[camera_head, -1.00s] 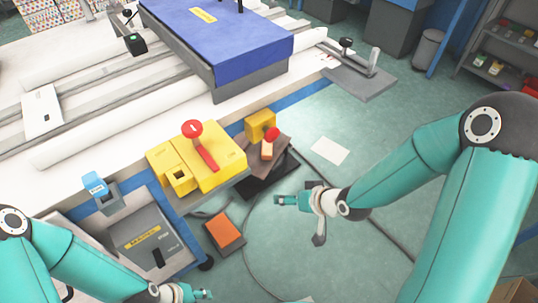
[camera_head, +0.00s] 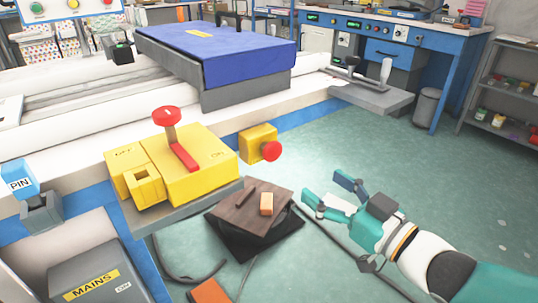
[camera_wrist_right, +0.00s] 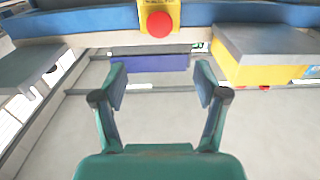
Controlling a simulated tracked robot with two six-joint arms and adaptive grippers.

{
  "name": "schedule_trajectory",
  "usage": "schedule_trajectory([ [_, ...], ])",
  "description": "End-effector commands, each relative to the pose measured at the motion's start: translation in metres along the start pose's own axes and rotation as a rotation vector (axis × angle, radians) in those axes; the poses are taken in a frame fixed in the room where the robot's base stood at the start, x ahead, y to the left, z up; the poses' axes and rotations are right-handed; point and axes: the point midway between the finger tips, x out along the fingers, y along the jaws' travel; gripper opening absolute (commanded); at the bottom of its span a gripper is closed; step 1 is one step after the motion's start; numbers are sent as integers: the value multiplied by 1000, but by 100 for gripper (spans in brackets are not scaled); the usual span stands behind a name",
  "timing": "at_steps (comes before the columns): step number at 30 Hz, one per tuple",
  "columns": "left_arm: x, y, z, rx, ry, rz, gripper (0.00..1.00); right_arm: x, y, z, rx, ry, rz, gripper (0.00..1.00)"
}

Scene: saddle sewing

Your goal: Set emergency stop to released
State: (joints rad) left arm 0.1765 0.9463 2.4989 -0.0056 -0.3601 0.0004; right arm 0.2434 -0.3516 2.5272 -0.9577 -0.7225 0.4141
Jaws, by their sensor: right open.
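The emergency stop is a red mushroom button (camera_head: 271,151) on a small yellow box (camera_head: 257,141), fixed to the blue front edge of the machine table. In the right wrist view the red button (camera_wrist_right: 160,24) faces the camera at the top middle, beyond the fingertips. Whether it is pressed or released I cannot tell. My right gripper (camera_head: 328,190) is open and empty, right of the button and apart from it; its spread fingers also show in the right wrist view (camera_wrist_right: 161,84). My left gripper is not in view.
A larger yellow switch box (camera_head: 205,160) with a red-knobbed lever (camera_head: 168,118) stands left of the stop. Below is a dark stand with a brown board (camera_head: 240,211) and an orange block (camera_head: 267,204). A grey shelf (camera_head: 372,95) juts out at right. The floor between is open.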

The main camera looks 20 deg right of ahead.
Motion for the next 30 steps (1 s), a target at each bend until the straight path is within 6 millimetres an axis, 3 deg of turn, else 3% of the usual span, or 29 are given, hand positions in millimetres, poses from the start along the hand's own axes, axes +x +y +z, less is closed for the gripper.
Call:
schedule_trajectory([
  [2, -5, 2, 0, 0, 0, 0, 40, 12, -2, -1, 3, -5, -5, 73],
  [18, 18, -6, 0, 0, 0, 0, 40, 124, -1, 3, 0, -5, -1, 73],
  [24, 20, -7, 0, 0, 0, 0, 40, 146, 0, 2, 0, -4, 1, 73],
  [30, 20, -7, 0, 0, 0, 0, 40, 152, 0, 2, 0, -5, 2, 73],
])
